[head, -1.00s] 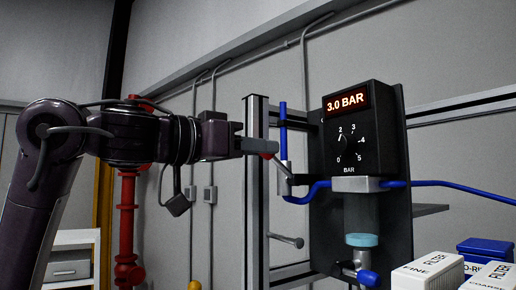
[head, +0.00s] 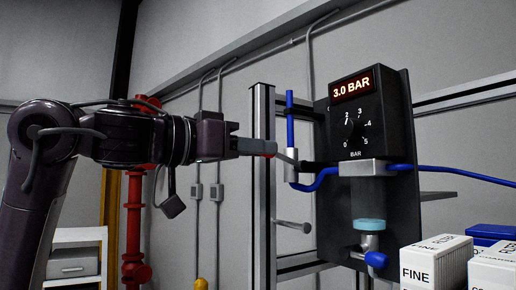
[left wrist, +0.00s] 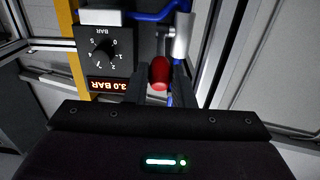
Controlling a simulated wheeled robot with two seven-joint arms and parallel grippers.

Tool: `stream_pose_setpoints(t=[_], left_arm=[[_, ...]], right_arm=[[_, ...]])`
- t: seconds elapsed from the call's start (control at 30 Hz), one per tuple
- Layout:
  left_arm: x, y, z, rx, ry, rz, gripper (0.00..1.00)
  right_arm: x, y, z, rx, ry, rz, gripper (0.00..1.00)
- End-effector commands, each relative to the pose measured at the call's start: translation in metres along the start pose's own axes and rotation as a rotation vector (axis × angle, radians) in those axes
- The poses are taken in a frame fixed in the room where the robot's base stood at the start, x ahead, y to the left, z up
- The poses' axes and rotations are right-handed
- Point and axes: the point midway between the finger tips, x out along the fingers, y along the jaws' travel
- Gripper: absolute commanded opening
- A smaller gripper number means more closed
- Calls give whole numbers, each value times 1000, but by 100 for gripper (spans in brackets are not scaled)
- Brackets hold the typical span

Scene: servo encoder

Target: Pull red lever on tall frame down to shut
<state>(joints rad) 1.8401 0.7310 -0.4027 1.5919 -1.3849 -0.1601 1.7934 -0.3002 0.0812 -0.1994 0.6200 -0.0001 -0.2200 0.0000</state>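The red lever (head: 272,155) is on the tall metal frame (head: 262,220), beside the blue pipe (head: 291,130) left of the pressure box. Its grey arm slopes slightly down to the right from the red grip toward the valve body. My left gripper (head: 262,147) reaches in from the left and is shut on the lever's grip, hiding part of it. In the left wrist view the red grip (left wrist: 160,73) lies between the two fingers (left wrist: 162,85). My right gripper is not in view.
A black gauge box (head: 351,125) reading 3.0 BAR stands close right of the lever, above a clear filter bowl (head: 368,205). White filter boxes (head: 436,262) and a blue box (head: 492,231) are at lower right. A red pipe (head: 134,225) stands behind my left arm.

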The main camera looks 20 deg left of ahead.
Motion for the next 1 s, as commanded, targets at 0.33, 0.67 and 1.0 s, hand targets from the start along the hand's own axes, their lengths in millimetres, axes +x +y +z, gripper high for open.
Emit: stream_pose_setpoints(t=[0.33, 0.67, 1.0], left_arm=[[-1, 0, 2, 0, 0, 0, 18], [-5, 0, 18, 0, 0, 0, 18], [-6, 0, 17, 0, 0, 0, 31]], right_arm=[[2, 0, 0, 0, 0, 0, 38], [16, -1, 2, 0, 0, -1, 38], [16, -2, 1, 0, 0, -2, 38]])
